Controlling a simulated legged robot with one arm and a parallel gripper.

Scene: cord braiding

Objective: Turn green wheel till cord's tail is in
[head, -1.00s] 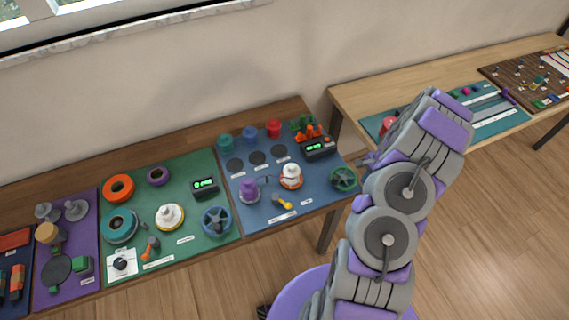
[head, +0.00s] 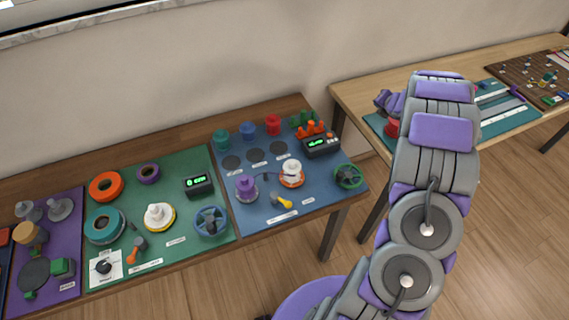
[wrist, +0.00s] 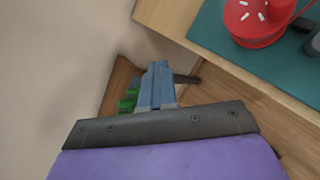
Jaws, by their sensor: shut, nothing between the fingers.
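The green wheel (head: 348,176) stands at the right end of the blue mat (head: 318,196). The purple bobbin (head: 246,187) and the white-topped bobbin with an orange base (head: 291,174) stand left of it. I cannot make out the cord or its tail. In the head view my gripper (head: 386,101) is raised up and right of the green wheel, apart from it, near the second table's left edge. In the wrist view my gripper (wrist: 157,84) shows its fingers together and empty. The green wheel is not clear in that view.
A red round thing (wrist: 254,22) on the teal mat (wrist: 213,38) of the second table is close to my gripper. A counter box (head: 321,146) and orange pegs (head: 312,129) stand behind the green wheel. A gap separates the two tables.

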